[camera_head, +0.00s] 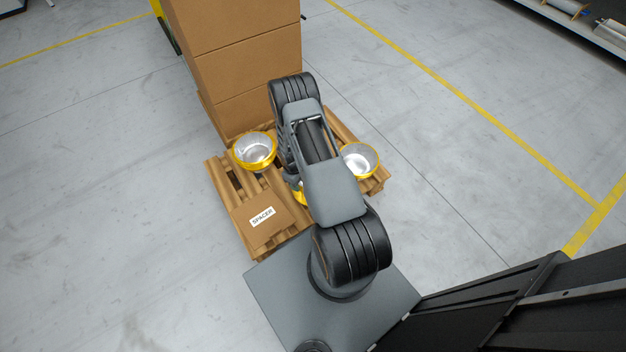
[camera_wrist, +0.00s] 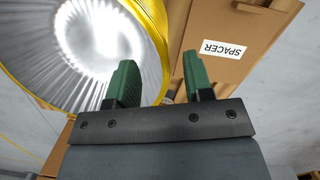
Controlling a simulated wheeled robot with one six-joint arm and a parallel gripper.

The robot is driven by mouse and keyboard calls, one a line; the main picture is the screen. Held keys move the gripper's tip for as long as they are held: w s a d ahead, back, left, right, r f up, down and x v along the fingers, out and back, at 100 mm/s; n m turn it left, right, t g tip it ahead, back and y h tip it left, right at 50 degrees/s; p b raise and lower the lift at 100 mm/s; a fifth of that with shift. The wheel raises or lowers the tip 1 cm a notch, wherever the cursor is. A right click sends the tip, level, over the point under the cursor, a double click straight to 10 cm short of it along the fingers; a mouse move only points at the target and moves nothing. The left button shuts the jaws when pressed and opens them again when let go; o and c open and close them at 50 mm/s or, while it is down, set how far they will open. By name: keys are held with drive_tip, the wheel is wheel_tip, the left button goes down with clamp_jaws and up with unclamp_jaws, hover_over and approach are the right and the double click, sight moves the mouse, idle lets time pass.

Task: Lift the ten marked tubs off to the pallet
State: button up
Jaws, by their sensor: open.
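Silver tubs with yellow rims stand on a wooden pallet (camera_head: 222,177). In the head view one tub (camera_head: 254,149) is left of my arm and another tub (camera_head: 359,160) is right of it. A yellow sliver (camera_head: 299,191) shows under my arm, perhaps part of a further tub. In the wrist view a tub (camera_wrist: 92,32) fills the upper left, open side towards the camera. My gripper (camera_wrist: 160,68) is open, with its green fingers on either side of that tub's right rim in the picture. I cannot tell whether they touch it. My arm hides the gripper in the head view.
A brown piece labelled SPACER (camera_head: 266,226) lies on the pallet's front; it also shows in the wrist view (camera_wrist: 244,28). Tall stacked cartons (camera_head: 243,60) stand at the back. Grey floor with yellow lines is clear around the pallet. A shelf (camera_head: 585,28) is at upper right.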

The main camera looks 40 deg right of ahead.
sight(301, 188)
drive_tip(key=shift+s+d+f+b, duration=0.1)
drive_tip(key=shift+s+f+b, duration=0.15)
drive_tip(key=shift+f, duration=0.85)
drive_tip(key=shift+s+f+b, duration=0.1)
drive_tip(key=shift+f+b, duration=0.1)
drive_tip(key=shift+f, duration=0.85)
drive_tip(key=shift+c, duration=0.4)
clamp_jaws()
